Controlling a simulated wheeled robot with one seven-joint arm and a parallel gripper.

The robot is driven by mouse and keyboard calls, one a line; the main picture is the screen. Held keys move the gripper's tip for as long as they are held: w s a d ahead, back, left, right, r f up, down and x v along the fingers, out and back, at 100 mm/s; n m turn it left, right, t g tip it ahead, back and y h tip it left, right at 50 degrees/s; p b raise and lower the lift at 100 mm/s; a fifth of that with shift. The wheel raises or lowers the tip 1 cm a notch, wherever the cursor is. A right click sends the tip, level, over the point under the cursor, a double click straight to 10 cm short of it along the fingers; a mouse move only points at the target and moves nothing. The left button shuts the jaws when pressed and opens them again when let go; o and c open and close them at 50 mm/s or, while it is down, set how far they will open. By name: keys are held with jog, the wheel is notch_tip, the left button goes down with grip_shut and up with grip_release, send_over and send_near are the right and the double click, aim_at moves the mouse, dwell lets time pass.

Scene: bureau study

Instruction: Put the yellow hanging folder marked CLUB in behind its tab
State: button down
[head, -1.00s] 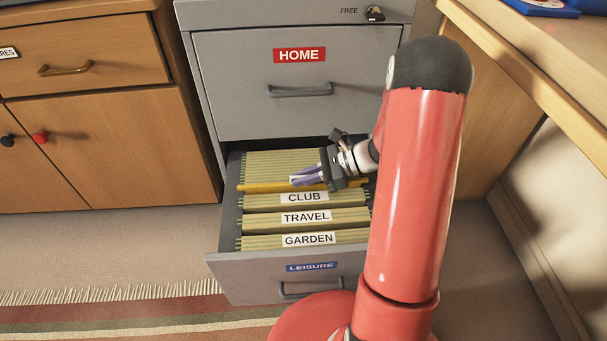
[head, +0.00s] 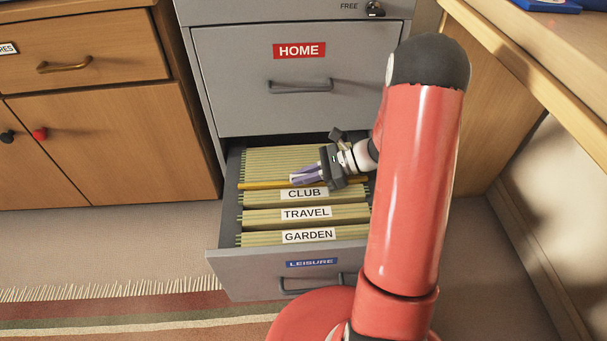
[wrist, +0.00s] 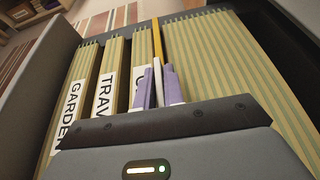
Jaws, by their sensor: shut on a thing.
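The yellow hanging folder (head: 262,186) is down in the open LEISURE drawer (head: 226,262), just behind the CLUB tab (head: 304,193). Only its top edge shows in the head view. In the wrist view the yellow folder (wrist: 157,42) is a thin upright strip between the CLUB files and the block of files behind. My gripper (head: 297,178) is low over the drawer, its purple fingers shut on the folder's top edge. In the wrist view the fingers (wrist: 158,86) stand on both sides of the folder. The folder's own marking is hidden.
The TRAVEL tab (head: 306,214) and GARDEN tab (head: 309,236) stand nearer the drawer front. More green files (head: 280,162) fill the back. The shut HOME drawer (head: 262,100) is above. A wooden cabinet (head: 110,140) stands left, a desk (head: 540,60) right.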

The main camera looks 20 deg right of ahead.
jog(key=shift+f, duration=0.4)
jog(key=c, duration=1.4)
grip_release()
jog(key=p+v, duration=0.1)
jog(key=v, duration=0.6)
jog(key=shift+s+d+r, duration=0.1)
jog(key=shift+d, duration=0.3)
jog(key=shift+r+p, duration=0.1)
jog(key=shift+p, duration=0.2)
jog(key=s+a+r+n+t+h+p, duration=0.1)
jog(key=s+r+n+h+p, duration=0.3)
jog(key=r, duration=0.6)
jog(key=s+a+r+n+t+h+p, duration=0.1)
jog(key=s+a+r+n+h+p, duration=0.2)
jog(key=s+r+n, duration=0.5)
jog(key=s+a+r+n+t+h+p, duration=0.1)
jog(key=s+a+r+n+h+p, duration=0.2)
jog(key=r, duration=1)
jog(key=s+n+h+p, duration=0.1)
jog(key=s+n+h, duration=0.2)
jog(key=s+n, duration=0.1)
jog(key=shift+n+p, duration=0.4)
jog(key=shift+n, duration=0.2)
